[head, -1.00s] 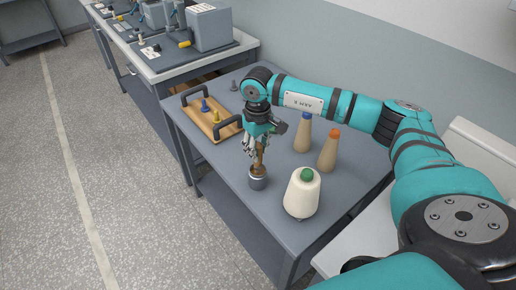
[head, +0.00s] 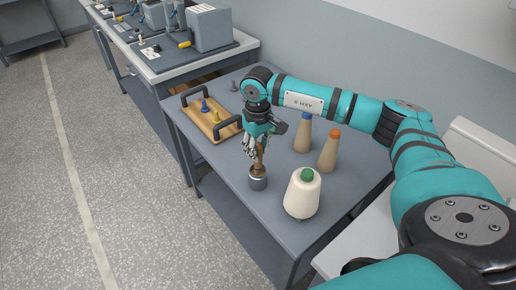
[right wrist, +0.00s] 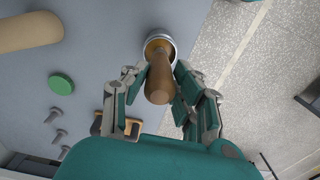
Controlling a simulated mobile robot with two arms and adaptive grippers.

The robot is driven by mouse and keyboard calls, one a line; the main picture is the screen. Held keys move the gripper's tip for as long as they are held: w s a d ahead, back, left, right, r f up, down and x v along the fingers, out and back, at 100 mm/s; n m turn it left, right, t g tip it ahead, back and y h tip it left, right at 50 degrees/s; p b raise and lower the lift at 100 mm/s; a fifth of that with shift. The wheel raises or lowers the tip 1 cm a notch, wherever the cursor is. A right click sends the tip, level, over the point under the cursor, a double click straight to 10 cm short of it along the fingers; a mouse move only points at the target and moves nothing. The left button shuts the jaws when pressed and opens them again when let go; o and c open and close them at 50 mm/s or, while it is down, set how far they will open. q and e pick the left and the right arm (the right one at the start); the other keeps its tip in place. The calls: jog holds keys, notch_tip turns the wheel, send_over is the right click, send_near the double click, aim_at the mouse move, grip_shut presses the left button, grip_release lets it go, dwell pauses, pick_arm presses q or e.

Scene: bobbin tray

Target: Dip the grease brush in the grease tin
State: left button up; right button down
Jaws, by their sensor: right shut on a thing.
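My right gripper (head: 257,147) is shut on the wooden handle of the grease brush (head: 259,160) and points down at the table. In the right wrist view the brush handle (right wrist: 159,85) sits between the fingers. The grease tin (head: 258,183) is a small grey metal cup on the table, directly below the gripper. The brush's lower end is inside the tin's mouth (right wrist: 168,38); its bristles are hidden in the tin. The brush stands roughly upright. My left gripper is not in view.
A cream cone with a green top (head: 302,193) stands right of the tin. Tan cones with a blue top (head: 303,132) and an orange top (head: 329,151) stand behind it. A wooden tray with dark handles (head: 226,131) lies at left, holding small pegs. A green disc (right wrist: 61,85) lies on the table.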

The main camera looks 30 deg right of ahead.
jog(key=shift+f, duration=0.1)
jog(key=shift+r+p, duration=1.65)
jog(key=shift+r, duration=1.9)
